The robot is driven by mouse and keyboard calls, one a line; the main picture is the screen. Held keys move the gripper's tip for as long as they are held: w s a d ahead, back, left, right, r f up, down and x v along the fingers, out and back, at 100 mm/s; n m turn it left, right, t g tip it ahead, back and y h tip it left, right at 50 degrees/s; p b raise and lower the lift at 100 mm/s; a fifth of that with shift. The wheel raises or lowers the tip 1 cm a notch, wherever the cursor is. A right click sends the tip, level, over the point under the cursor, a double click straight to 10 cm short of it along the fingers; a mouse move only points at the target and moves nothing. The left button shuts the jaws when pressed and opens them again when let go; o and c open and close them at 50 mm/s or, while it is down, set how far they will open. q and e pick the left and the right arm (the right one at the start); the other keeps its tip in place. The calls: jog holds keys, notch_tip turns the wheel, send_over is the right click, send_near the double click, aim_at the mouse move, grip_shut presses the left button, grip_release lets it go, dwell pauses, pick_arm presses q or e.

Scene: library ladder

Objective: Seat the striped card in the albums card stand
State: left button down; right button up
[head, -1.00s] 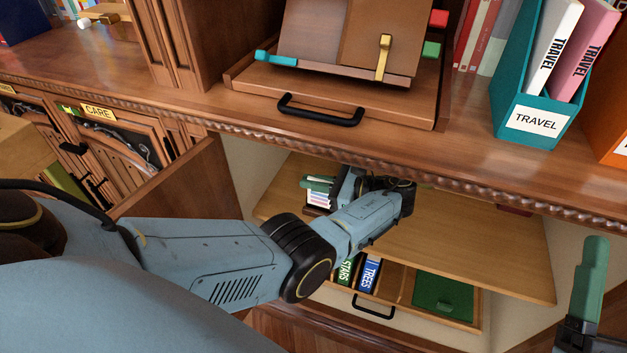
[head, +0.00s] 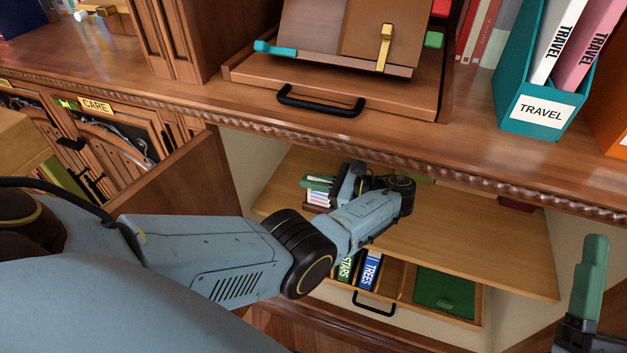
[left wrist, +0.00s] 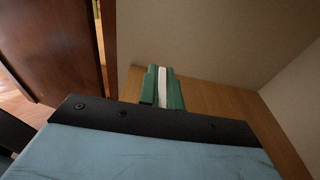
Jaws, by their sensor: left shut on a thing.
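My left gripper (head: 319,182) reaches into the open cabinet, over the wooden shelf board. Its green fingers are shut on the striped card (head: 318,197), a small pale piece with coloured bands. In the left wrist view the card (left wrist: 162,86) shows as a white strip between the green fingers (left wrist: 162,92). A dark reddish-brown piece (head: 316,209), possibly the card stand, shows just under the card. I cannot tell whether the card rests in it. My right gripper (head: 590,275) shows at the lower right as a green finger; its opening cannot be judged.
The shelf board (head: 470,240) is mostly bare to the right. The counter edge (head: 400,150) overhangs the cabinet. An open door (head: 180,180) stands left.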

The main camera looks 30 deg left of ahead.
pick_arm(q)
jog(key=shift+f+b, duration=0.7)
jog(key=shift+f, duration=0.2)
pick_arm(e)
jog(key=shift+f, duration=0.75)
pick_arm(q)
jog(key=c, duration=1.5)
grip_release()
pick_arm(e)
jog(key=shift+r, duration=0.15)
